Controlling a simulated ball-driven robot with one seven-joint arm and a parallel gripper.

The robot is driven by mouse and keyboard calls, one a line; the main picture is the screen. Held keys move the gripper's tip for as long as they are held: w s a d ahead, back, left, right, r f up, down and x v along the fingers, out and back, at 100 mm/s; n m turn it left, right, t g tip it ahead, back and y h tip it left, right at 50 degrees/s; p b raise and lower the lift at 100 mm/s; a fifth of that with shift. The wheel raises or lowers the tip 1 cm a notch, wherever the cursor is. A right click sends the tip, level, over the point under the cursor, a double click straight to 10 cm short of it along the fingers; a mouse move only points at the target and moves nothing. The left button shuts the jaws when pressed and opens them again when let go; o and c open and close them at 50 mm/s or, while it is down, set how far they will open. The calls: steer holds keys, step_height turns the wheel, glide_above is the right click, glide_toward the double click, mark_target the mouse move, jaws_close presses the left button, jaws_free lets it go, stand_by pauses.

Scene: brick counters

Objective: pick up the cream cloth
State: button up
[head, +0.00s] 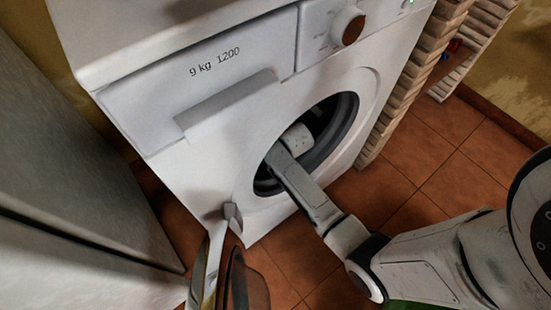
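The cream cloth does not show in the head view. My arm reaches through the round opening of a white washing machine (225,150). Its far end bends into the dark drum (343,113), where a pale rounded part, which looks like my own wrist, shows at the opening. My gripper is hidden inside, so I cannot see its fingers or whether they hold anything. The contents of the drum are also hidden.
The machine's door (232,265) stands open at the lower left of the opening. A grey-white cabinet (70,180) is close on the left. A brick support (415,75) stands right of the machine. The terracotta floor (440,160) is clear at the right.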

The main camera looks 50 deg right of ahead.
steer(key=shift+c, duration=0.3)
steer(key=c, duration=0.7)
steer(key=shift+c, duration=0.3)
steer(key=shift+r, duration=0.15)
